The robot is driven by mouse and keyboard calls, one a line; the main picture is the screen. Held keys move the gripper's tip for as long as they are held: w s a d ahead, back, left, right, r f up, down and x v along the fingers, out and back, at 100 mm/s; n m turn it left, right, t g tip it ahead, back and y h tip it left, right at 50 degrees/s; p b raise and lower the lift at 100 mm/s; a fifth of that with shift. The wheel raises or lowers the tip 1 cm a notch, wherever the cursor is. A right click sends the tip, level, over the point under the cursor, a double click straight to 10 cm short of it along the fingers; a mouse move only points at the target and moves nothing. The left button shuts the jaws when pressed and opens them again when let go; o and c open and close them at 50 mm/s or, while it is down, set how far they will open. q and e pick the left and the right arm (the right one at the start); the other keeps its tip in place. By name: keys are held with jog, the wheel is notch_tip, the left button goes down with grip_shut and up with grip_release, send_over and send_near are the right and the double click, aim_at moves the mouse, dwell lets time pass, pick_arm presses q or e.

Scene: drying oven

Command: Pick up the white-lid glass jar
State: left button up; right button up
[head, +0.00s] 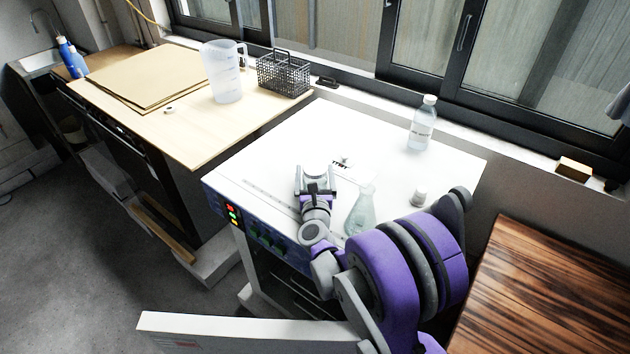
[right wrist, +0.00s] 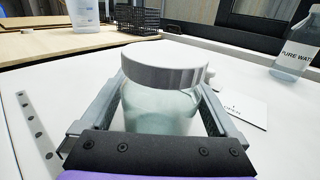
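The white-lid glass jar (right wrist: 160,105) stands upright between the two fingers of my right gripper (right wrist: 162,108) in the right wrist view. Its wide white lid rises above the fingers, and its clear body shows below. The fingers lie close along both sides of the body. I cannot tell whether they press on the glass. The jar's base is hidden behind the gripper. In the head view my right gripper (head: 316,190) is at the jar (head: 315,171) on the white top. My left gripper is not in view.
A water bottle (head: 422,124) stands at the back. A small label (right wrist: 245,110) lies right of the jar. A jug (head: 224,75) and wire basket (head: 284,75) stand on the wooden bench.

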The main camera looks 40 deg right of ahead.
jog(key=c, duration=1.1)
